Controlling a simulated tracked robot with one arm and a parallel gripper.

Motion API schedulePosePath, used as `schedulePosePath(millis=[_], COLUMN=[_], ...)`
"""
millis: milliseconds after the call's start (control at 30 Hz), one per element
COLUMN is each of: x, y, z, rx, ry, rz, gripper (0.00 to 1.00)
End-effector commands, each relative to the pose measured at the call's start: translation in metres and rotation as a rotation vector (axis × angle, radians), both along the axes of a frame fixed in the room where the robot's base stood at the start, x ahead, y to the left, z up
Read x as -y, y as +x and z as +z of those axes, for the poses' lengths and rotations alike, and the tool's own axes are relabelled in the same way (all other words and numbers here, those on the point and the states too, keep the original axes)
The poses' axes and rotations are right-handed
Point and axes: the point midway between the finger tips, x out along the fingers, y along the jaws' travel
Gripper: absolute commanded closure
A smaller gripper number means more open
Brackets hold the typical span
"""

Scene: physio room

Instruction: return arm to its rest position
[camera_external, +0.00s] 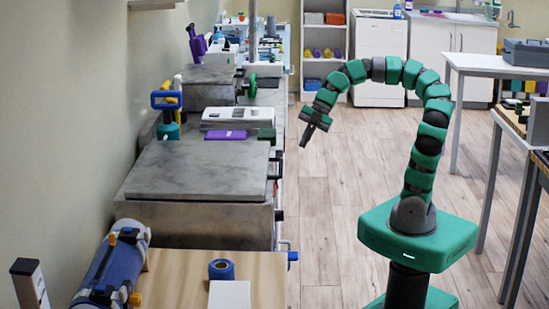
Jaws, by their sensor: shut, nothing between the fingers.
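My green and black arm rises from its base at the right of centre and arches over to the left. My gripper (309,134) is at the end of the arm, pointing down and to the left. It is shut and empty. It hangs in the air, in the picture just right of the grey-topped bench (200,170). No object touches it that I can see.
A wooden table (190,285) at the front left bears a blue roll (221,269) and a blue cylinder (118,262). A purple box (226,135) and a white device (237,117) lie farther back. Tables (500,64) stand at the right. The floor (325,215) between is clear.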

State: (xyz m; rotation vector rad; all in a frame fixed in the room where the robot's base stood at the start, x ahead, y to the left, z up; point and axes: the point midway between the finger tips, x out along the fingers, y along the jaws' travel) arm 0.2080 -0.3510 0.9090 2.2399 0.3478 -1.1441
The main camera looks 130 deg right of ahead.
Motion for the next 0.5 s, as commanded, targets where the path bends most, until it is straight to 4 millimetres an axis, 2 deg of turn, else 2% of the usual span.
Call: schedulePosePath(millis=[500], x=[-0.0003], y=[0.003], z=[0.0022], rx=[-0.001], ry=[0.001], rz=[-0.004], gripper=[1.0])
